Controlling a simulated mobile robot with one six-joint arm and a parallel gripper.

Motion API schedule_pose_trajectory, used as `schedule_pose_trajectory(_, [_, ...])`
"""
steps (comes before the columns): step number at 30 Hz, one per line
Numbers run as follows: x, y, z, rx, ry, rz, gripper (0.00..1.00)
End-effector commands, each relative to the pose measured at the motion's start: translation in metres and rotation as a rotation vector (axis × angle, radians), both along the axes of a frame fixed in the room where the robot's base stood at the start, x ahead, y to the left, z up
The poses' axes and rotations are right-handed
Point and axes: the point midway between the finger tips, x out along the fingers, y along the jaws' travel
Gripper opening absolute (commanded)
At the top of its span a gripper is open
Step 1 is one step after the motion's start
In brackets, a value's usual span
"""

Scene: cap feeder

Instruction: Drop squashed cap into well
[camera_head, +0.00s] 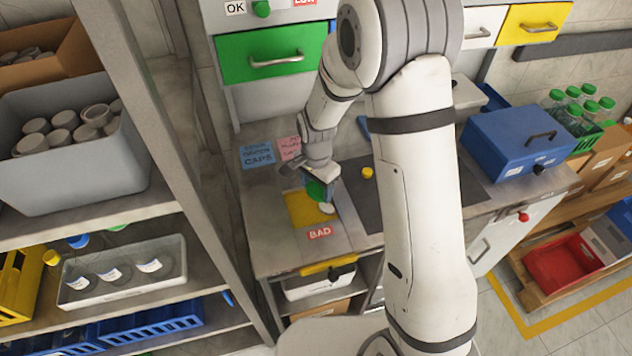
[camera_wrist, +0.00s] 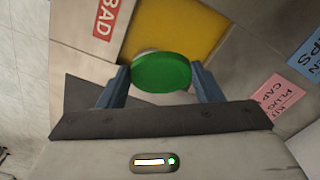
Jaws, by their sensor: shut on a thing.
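My gripper (camera_head: 322,180) is shut on a green cap (camera_head: 315,190), low over the worktop. In the wrist view the green cap (camera_wrist: 161,72) sits between the two blue fingers of my gripper (camera_wrist: 160,80), its round face showing. I cannot tell from here how squashed it is. A yellow square well (camera_head: 300,210) lies just below the cap, beside a red BAD label (camera_head: 320,233). It also shows behind the cap in the wrist view (camera_wrist: 200,28). A small whitish round thing (camera_head: 327,208) shows at the well's right side, partly hidden by the cap in the wrist view.
A yellow cap (camera_head: 367,172) stands on the dark mat to the right. Blue and pink paper labels (camera_head: 257,156) lie behind the well. A blue box (camera_head: 520,140) stands further right. Shelves with bins (camera_head: 75,170) rise on the left.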

Motion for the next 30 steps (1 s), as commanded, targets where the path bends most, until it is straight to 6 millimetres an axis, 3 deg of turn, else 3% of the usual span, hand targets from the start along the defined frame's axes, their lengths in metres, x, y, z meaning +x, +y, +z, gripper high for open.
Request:
schedule_pose_trajectory(9, [0.0,0.001,-0.005,0.0,0.0,0.002,0.38])
schedule_pose_trajectory(10, [0.0,0.001,-0.005,0.0,0.0,0.002,0.61])
schedule_pose_trajectory(19, [0.0,0.001,-0.005,0.0,0.0,0.002,0.85])
schedule_pose_trajectory(26, [0.0,0.001,-0.004,0.001,-0.001,0.003,0.85])
schedule_pose_trajectory(30, [0.001,0.002,0.006,0.001,-0.004,0.003,0.85])
